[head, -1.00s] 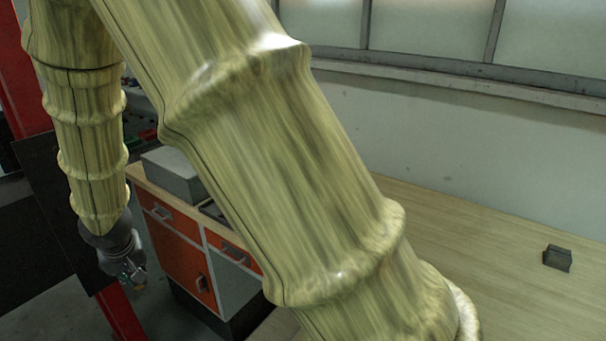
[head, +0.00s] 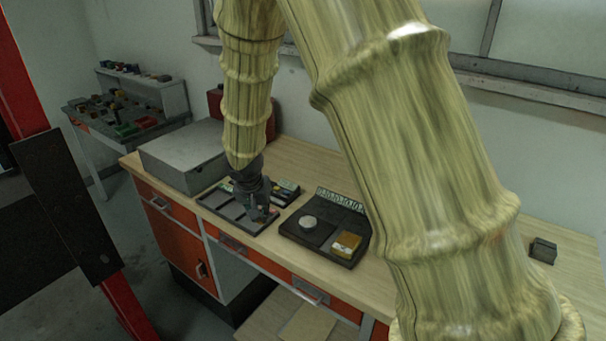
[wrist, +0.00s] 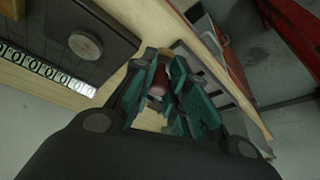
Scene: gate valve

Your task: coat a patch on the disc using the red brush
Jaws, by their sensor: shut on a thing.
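My gripper (head: 262,212) is over the bench, above or just at the grey compartment tray. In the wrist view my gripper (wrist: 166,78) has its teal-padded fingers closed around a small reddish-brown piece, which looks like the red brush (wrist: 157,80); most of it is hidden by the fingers. The round grey disc (head: 308,222) lies on a black tray (head: 292,236) to the right of my gripper. The disc also shows in the wrist view (wrist: 86,44), at upper left, apart from the fingers. No coated patch can be made out on it.
The grey compartment tray (head: 224,210) lies left of the black tray. A yellow block (head: 347,243) and a row of marked pale tiles (head: 338,198) are on the black tray. A grey box (head: 185,155) stands at left. A small dark block (head: 543,250) sits far right.

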